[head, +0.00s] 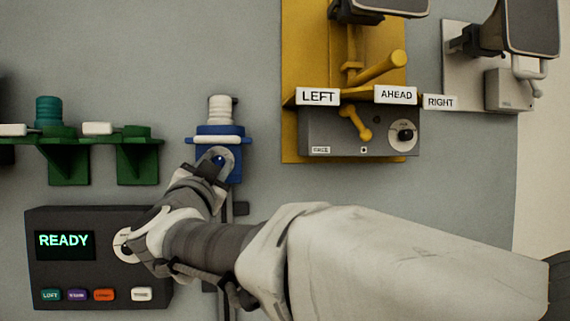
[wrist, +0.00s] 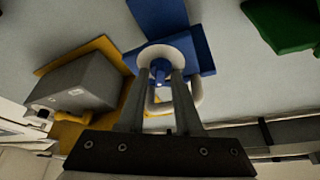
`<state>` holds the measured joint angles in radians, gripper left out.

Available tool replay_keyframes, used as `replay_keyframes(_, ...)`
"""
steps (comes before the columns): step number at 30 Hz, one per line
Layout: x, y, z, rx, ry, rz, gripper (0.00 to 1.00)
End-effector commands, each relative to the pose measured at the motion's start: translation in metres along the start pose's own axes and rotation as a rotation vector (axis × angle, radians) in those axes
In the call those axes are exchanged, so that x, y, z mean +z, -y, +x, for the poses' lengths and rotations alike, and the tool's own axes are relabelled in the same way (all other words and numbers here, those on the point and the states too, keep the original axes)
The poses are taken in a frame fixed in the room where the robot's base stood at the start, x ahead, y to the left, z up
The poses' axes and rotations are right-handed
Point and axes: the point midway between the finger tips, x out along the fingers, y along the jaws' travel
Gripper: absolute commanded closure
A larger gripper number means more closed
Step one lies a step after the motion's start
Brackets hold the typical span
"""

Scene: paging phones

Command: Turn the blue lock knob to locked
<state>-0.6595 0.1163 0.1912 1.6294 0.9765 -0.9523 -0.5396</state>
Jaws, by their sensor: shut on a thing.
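The blue lock knob (head: 218,160) sits in a pale round dial on the front of a blue wall bracket (head: 236,168). In the wrist view the knob (wrist: 160,66) shows between my fingertips, with the pale dial ring around it. My gripper (wrist: 160,78) is shut on the knob. In the head view my wrist and arm cover the fingers and the lower part of the dial. The dial's marks cannot be read, so the knob's setting cannot be told.
A dark panel reading READY (head: 64,244) is at lower left, partly behind my wrist. Green brackets (head: 136,163) hang to the left. A yellow panel (head: 298,148) with LEFT and AHEAD labels, a grey box and a lever stands close on the right.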

Motion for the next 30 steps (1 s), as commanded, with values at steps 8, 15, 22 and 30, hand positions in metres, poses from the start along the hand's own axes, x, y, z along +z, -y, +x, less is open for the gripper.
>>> replay_keyframes(8,-0.0015,0.0013,0.0008,0.070,-0.002,0.172,1.00)
replay_keyframes(15,-0.0014,0.0017,0.0006,0.102,-0.001,0.253,1.00)
replay_keyframes(22,-0.0015,0.0015,0.0005,0.112,-0.002,0.278,1.00)
replay_keyframes(30,-0.0017,0.0017,0.0005,0.112,-0.002,0.279,1.00)
